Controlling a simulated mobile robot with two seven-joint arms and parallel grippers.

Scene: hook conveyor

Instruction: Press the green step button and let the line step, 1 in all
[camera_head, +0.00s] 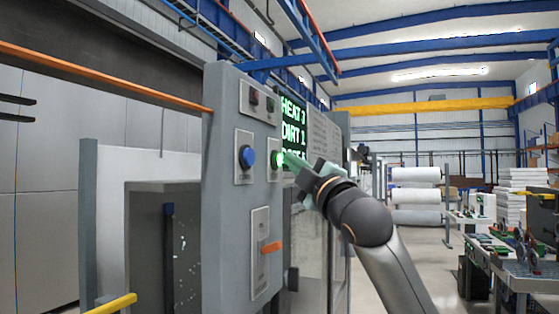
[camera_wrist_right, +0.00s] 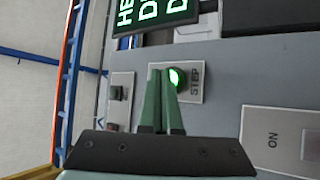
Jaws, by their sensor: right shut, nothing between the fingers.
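The green step button (camera_head: 279,159) is on the grey control panel (camera_head: 225,200), on a plate marked STEP. My left gripper is not in view.
A blue button (camera_head: 248,157) sits left of the step button, and an orange lever switch (camera_head: 271,247) is below. A display with green text (camera_head: 293,120) is above right. An orange rail (camera_head: 100,75) runs at the left.

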